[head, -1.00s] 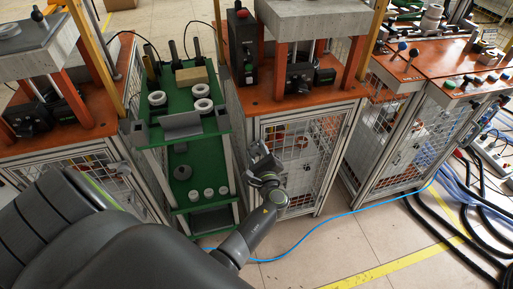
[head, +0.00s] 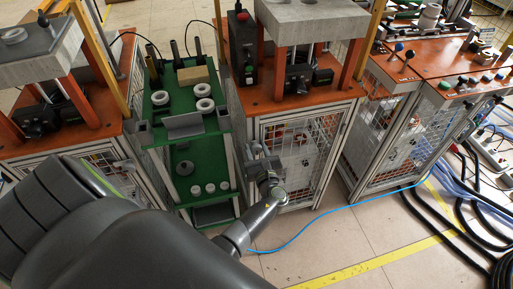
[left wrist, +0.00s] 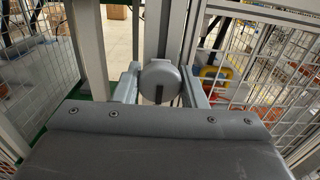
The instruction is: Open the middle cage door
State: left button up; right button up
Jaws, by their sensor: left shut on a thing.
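The middle cage door (head: 298,150) is a silver-framed wire-mesh door under the middle orange-topped table. It looks closed or nearly closed; I cannot tell if a small gap exists. Its round grey handle (left wrist: 160,80), with a dark slot, shows in the left wrist view beside upright metal frame posts. My left gripper (head: 262,163) is at the left edge of this door. In the left wrist view its fingers (left wrist: 160,88) sit on both sides of the handle, shut on it. In the head view the gripper hides the handle. My right gripper is not in view.
A green shelf cart (head: 185,130) with white rings stands just left of the door. Another caged station (head: 400,130) stands to the right. A blue hose (head: 330,212) crosses the floor before the door, and black cables (head: 450,235) lie at right. Tiled floor in front is otherwise clear.

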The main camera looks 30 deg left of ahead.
aim_at(341, 127)
jog(key=k+l, duration=0.15)
jog(key=l, duration=0.2)
jog(key=k+l, duration=0.1)
jog(key=l, duration=0.3)
jog(key=k+l, duration=0.15)
jog(key=l, duration=0.2)
